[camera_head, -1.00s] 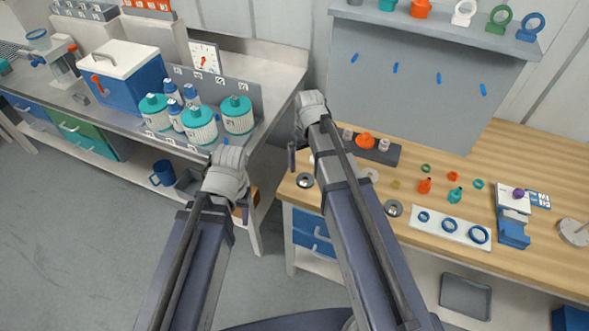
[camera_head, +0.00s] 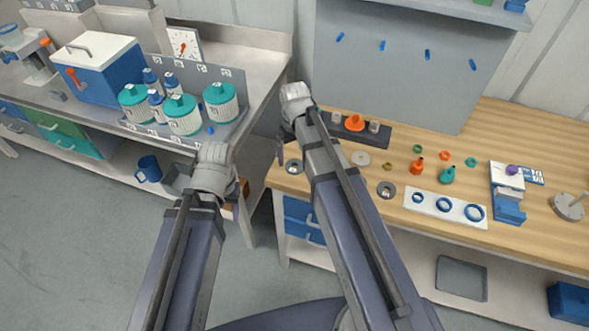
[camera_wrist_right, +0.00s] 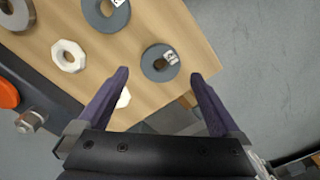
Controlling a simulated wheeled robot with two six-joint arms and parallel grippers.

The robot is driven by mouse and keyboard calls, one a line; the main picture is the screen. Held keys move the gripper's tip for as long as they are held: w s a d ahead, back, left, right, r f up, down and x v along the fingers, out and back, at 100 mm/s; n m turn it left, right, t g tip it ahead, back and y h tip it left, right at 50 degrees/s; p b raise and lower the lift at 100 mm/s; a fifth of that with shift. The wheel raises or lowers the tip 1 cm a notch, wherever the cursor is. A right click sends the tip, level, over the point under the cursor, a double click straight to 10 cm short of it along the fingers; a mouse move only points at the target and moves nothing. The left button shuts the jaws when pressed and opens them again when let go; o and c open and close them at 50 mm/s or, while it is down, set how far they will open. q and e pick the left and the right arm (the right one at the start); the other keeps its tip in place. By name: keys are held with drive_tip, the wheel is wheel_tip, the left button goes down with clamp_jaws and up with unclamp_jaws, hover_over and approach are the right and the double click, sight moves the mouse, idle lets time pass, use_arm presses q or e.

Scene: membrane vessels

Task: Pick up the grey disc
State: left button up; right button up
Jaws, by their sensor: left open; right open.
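A dark grey disc (camera_head: 293,166) with a centre hole and a small label lies flat at the table's left end. In the right wrist view a labelled grey disc (camera_wrist_right: 160,63) lies beyond and between my right gripper's tips, apart from them. My right gripper (camera_wrist_right: 163,74) is open and empty; in the head view (camera_head: 282,152) it is mostly hidden by its arm.
A dark rack (camera_head: 400,138) with an orange part stands behind the discs. Small bottles, a white plate with blue rings (camera_head: 445,207) and a disc with a post (camera_head: 568,206) are to the right. The grey bench (camera_head: 262,75) with teal-lidded vessels is left.

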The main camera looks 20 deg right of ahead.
sight(295, 168)
wheel_tip(295, 168, down, 4)
drive_tip(key=b, duration=0.3)
drive_tip(key=shift+r, duration=0.1)
drive_tip(key=shift+r, duration=0.1)
drive_tip(key=shift+c, duration=0.2)
drive_tip(key=c, duration=1.3)
wheel_tip(295, 168, up, 14)
drive_tip(key=p, duration=1.4)
